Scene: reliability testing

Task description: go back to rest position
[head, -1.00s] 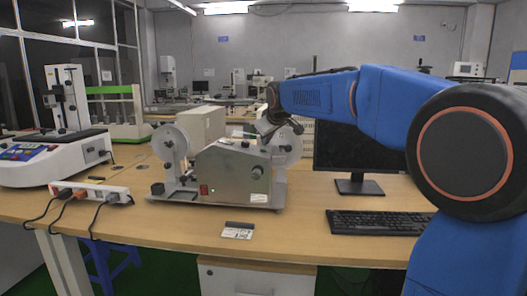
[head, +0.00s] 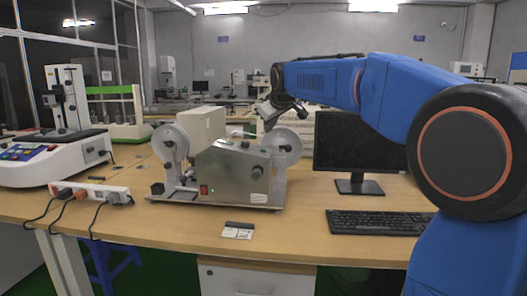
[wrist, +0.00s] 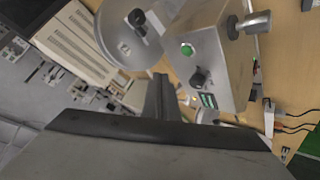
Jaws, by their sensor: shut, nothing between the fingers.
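My blue arm reaches in from the right in the head view. My gripper (head: 270,114) is at its end, above the grey reel machine (head: 232,172) on the wooden desk, close to that machine's right reel (head: 285,147). In the wrist view my gripper (wrist: 161,78) shows with its fingers together and nothing between them. The reel machine (wrist: 212,60) with its green button and black knob fills the upper right of that view. The reel (wrist: 128,40) shows just beyond the fingers. I cannot tell the exact gap between fingers and reel.
A monitor (head: 355,150) and keyboard (head: 378,223) stand right of the machine, below my arm. A power strip (head: 90,192) and white instrument (head: 55,157) are at the left. A small label card (head: 237,232) lies on the front desk, which is otherwise mostly clear.

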